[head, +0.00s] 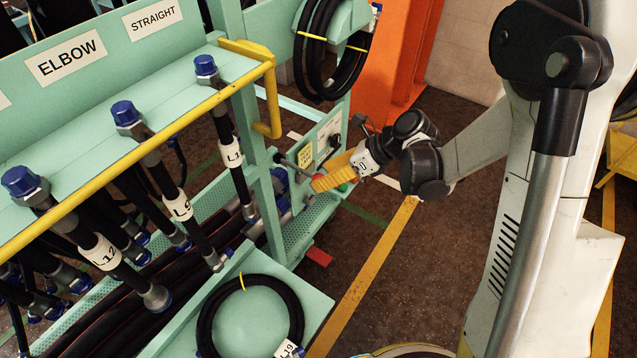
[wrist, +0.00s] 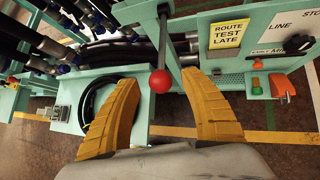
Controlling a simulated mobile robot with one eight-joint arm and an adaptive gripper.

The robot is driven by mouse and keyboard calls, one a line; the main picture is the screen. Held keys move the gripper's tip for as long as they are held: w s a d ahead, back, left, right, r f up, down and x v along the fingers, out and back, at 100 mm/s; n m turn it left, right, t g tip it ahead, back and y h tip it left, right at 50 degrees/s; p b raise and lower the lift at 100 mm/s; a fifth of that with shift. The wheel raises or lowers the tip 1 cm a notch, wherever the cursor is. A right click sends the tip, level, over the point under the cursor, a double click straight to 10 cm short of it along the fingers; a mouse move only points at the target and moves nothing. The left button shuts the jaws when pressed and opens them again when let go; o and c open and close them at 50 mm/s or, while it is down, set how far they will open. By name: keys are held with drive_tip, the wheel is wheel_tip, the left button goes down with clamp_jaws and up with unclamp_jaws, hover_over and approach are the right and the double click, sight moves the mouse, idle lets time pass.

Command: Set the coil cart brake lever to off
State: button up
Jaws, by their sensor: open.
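A lever with a red ball knob (wrist: 160,82) on a thin metal rod shows in the wrist view. The knob also shows in the head view (head: 317,177), partly hidden by my fingers. My gripper (wrist: 159,77) is open, with one yellow finger on each side of the knob. The knob lies between the fingertips in the picture; I cannot tell whether they touch it. In the head view my gripper (head: 322,183) is at the green cart frame (head: 273,220). No off marking for the lever is readable.
A panel (wrist: 235,50) with a yellow "ROUTE TEST LATE" label and orange and green fittings stands right of the lever. A coiled black hose (head: 247,312) lies on the lower tray. A yellow rail (head: 150,150) and hanging hoses stand left. Open floor (head: 400,270) lies right.

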drive_tip(key=shift+x, duration=1.2)
drive_tip(key=shift+d, duration=0.1)
clamp_jaws()
wheel_tip(320, 180, up, 3)
drive_tip(key=g+h+p, duration=0.1)
drive_tip(key=h+p, duration=0.1)
drive_tip(key=p, duration=0.1)
drive_tip(key=shift+m+g+p, duration=0.3)
drive_tip(key=shift+g+p, duration=0.05)
drive_tip(key=shift+g, duration=0.05)
drive_tip(key=shift+w+a+r+p, duration=0.2)
drive_tip(key=shift+r+p, duration=0.1)
drive_tip(key=shift+r, duration=0.1)
drive_tip(key=shift+w+a+r+p, duration=0.1)
drive_tip(key=shift+a+r+p, duration=0.15)
drive_tip(key=shift+r, duration=0.2)
drive_tip(key=shift+w+a+r+p, duration=0.2)
drive_tip(key=shift+r+p, duration=0.1)
drive_tip(key=shift+r, duration=0.15)
drive_tip(key=shift+w+a+r+p, duration=0.15)
drive_tip(key=shift+r+p, duration=0.1)
drive_tip(key=shift+r, duration=0.25)
